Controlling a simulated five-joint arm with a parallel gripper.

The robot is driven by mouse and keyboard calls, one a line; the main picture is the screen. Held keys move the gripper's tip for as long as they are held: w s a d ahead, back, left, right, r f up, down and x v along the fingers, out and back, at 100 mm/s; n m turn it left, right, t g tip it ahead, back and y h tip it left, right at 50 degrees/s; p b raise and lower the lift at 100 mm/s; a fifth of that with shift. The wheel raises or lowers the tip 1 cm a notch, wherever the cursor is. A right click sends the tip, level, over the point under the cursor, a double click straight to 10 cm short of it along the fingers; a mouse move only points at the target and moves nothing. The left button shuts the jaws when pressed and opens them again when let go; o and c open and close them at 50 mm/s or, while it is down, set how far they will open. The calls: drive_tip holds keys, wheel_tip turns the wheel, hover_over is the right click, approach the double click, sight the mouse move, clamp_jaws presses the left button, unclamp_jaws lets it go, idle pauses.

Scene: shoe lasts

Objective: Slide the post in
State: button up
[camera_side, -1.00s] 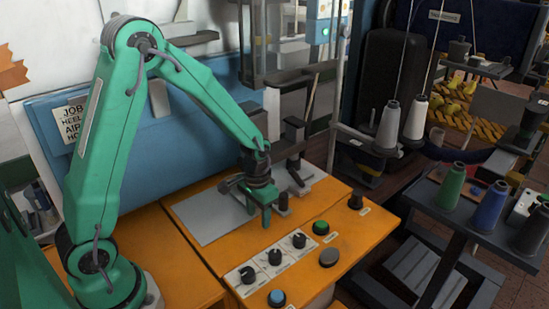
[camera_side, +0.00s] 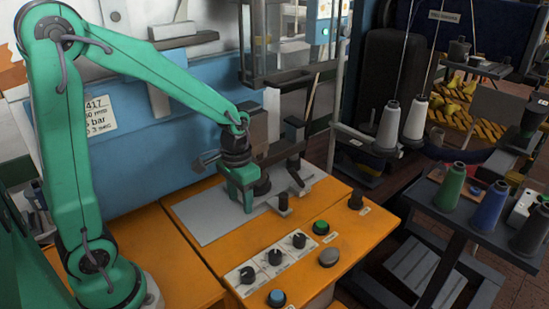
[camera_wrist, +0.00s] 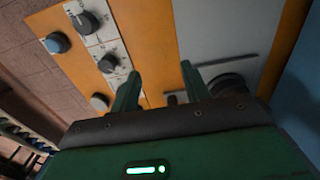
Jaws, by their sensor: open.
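My gripper (camera_side: 241,198) is open and empty, with its green fingers pointing down over the left-middle of the grey plate (camera_side: 205,222). In the wrist view the two fingers (camera_wrist: 161,84) stand well apart with nothing between their tips. A short dark upright post (camera_side: 283,203) stands near the plate's front right edge, to the right of my gripper and apart from it. A dark round piece (camera_side: 262,186) sits just right of my fingers, partly hidden; a dark round part also shows beside the right finger in the wrist view (camera_wrist: 228,85). I cannot tell which hole takes the post.
A dark clamp-like fixture (camera_side: 294,160) stands at the plate's back right. Knobs (camera_side: 274,257), a green button (camera_side: 320,228) and a blue button (camera_side: 276,298) line the orange bench (camera_side: 350,232) in front. A blue machine body (camera_side: 150,160) rises behind.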

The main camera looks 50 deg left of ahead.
drive_tip(key=s+d+r+t, duration=0.1)
drive_tip(key=s+r+t, duration=0.3)
drive_tip(key=s+r, duration=0.5)
drive_tip(key=shift+d+r+t, duration=0.3)
drive_tip(key=shift+d+r, duration=0.1)
drive_tip(key=shift+r, duration=1.45)
drive_tip(key=t, duration=0.2)
approach(281, 196)
drive_tip(key=f, duration=0.1)
drive_tip(key=w+f+t, duration=0.1)
drive_tip(key=f, duration=0.1)
drive_tip(key=w+f+t, duration=0.1)
drive_tip(key=shift+w+f, duration=0.1)
drive_tip(key=shift+f, duration=0.25)
